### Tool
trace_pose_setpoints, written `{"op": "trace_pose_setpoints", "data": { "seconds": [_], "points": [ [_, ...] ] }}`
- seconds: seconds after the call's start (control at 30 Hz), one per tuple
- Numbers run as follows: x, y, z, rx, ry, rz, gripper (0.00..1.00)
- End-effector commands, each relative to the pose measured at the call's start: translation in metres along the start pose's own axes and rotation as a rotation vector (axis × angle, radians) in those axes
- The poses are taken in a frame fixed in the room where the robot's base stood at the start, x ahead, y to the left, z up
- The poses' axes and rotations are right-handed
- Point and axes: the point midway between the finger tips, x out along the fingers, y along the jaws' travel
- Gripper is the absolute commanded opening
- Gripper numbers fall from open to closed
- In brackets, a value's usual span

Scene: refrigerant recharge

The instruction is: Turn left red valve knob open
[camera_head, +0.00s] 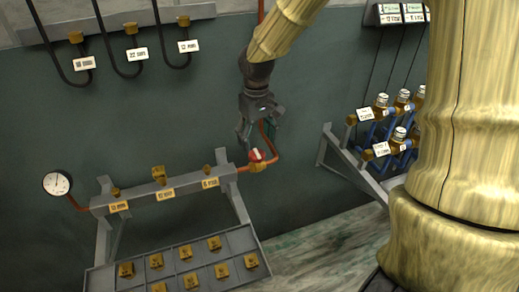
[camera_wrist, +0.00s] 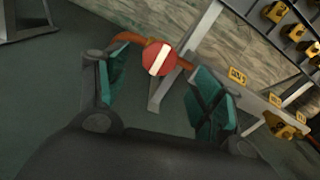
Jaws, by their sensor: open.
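The red valve knob (camera_head: 256,155) sits on a brass valve body (camera_head: 258,167) at the right end of the grey manifold bar (camera_head: 143,195), on a copper pipe. In the wrist view the knob (camera_wrist: 159,58) is a round red disc with a white stripe across it. My gripper (camera_head: 258,138) is open and points down just above the knob. In the wrist view its two teal-padded fingers (camera_wrist: 158,88) stand on either side of the knob, apart from it. Only one red knob shows.
A pressure gauge (camera_head: 57,183) is at the manifold's left end. A compartment tray (camera_head: 240,237) with several brass fittings lies below. A rack (camera_head: 340,152) of small bottles stands at right. Labelled hoses (camera_head: 131,53) hang at upper left. The wall around the knob is clear.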

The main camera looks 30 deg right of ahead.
Motion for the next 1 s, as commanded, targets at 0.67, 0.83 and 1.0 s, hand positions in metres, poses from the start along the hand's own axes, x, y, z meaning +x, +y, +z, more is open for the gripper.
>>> {"op": "trace_pose_setpoints", "data": {
  "seconds": [0.67, 0.83, 1.0],
  "points": [
    [0.057, 0.002, 0.002, 0.004, 0.0, 0.0, 0.67],
    [0.057, 0.002, 0.002, 0.004, 0.0, 0.0, 0.67],
    [0.057, 0.003, 0.002, 0.004, 0.0, 0.0, 0.43]
  ]
}}
